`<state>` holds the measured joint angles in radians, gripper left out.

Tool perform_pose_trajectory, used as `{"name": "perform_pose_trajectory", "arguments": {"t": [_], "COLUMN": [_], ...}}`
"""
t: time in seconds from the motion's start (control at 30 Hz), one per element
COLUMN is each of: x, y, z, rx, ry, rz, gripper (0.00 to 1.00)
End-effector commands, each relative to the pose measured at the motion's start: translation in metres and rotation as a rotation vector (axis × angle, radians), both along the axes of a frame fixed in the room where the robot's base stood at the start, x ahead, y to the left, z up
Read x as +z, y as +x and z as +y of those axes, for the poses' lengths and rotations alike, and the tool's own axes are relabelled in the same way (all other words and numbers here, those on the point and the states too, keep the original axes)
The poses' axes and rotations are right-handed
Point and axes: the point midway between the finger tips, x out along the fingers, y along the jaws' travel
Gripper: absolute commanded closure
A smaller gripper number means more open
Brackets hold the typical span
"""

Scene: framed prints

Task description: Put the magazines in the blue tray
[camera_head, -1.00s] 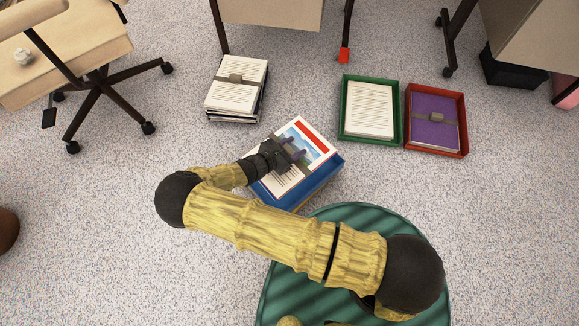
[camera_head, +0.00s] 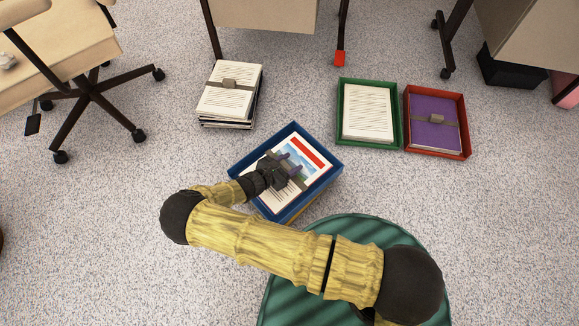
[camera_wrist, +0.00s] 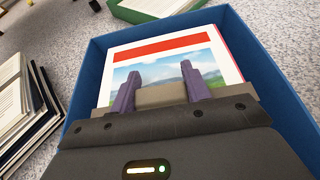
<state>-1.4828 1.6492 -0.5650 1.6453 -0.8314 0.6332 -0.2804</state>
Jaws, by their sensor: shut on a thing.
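The magazines (camera_head: 312,152) are a bundle with a red band and a landscape picture on the white cover, and a brown strap around them. They lie within the walls of the blue tray (camera_head: 239,163) on the floor. In the wrist view the magazines (camera_wrist: 170,47) sit inside the blue tray (camera_wrist: 262,75), below its rim; whether they touch its bottom is hidden. My gripper (camera_head: 287,171) is over the bundle, with its purple fingers shut on the strap block. It also shows in the wrist view (camera_wrist: 165,93).
A strapped paper stack (camera_head: 228,97) stands behind left of the blue tray. A green tray (camera_head: 399,120) with papers and a red tray (camera_head: 467,130) with a purple bundle stand behind right. An office chair (camera_head: 90,80) is far left. Floor between is clear.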

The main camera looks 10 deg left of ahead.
Motion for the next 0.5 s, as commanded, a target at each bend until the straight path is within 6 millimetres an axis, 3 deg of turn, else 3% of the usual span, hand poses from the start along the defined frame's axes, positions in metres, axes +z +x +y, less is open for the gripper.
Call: {"name": "perform_pose_trajectory", "arguments": {"t": [0.1, 0.5], "x": [-0.0164, -0.0185], "y": [0.0007, 0.0007], "z": [-0.0002, -0.0003], "rx": [0.0, 0.0], "ry": [-0.002, -0.002], "rz": [-0.002, -0.002], "gripper": [0.96, 0.96]}}
